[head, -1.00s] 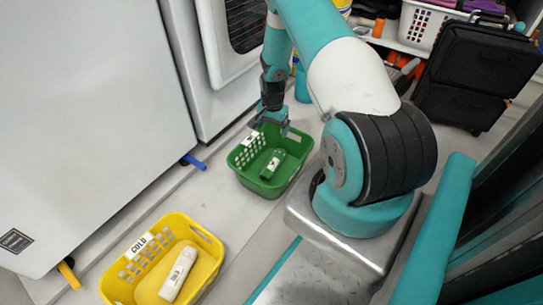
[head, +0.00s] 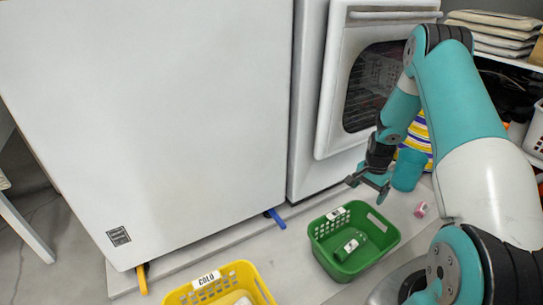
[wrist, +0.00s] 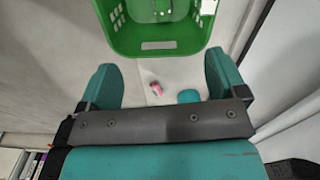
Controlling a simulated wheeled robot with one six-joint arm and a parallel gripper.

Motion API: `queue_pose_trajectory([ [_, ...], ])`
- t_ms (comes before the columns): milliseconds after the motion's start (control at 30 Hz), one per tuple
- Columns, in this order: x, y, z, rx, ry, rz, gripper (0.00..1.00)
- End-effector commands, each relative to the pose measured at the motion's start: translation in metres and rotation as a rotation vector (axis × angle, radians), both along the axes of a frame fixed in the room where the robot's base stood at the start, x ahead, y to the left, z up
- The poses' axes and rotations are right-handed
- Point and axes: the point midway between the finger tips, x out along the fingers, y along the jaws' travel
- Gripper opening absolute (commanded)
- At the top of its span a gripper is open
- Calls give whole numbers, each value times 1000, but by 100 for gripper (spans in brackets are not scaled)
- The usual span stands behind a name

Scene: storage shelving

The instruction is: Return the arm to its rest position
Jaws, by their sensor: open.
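My arm reaches in from the right in the head view, bent at the elbow. My gripper (head: 368,184) hangs beyond the green basket's far edge in that view. In the wrist view its two teal fingers (wrist: 163,80) are wide apart with nothing between them in grip. The green basket (head: 330,262) stands on the pale floor and holds a green bottle (head: 350,245) with a white label. The wrist view shows part of the green basket (wrist: 155,45) beyond the fingertips.
A yellow basket (head: 262,287) labelled COLD is cut off at the bottom. A large white cabinet (head: 150,120) and a white door with a dark window (head: 375,85) stand behind. A small pink item (head: 421,210) lies on the floor near the green basket. Shelving is at right.

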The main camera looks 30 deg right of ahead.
Motion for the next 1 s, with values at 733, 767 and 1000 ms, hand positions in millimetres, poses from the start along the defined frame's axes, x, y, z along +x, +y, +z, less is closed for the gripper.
queue_pose_trajectory([
  [733, -7, 284, 279, 137, -208, 1052, 90],
  [767, -18, 300, 291, 145, -220, 1122, 90],
  [1000, -117, 384, 358, 199, -300, 1596, 90],
])
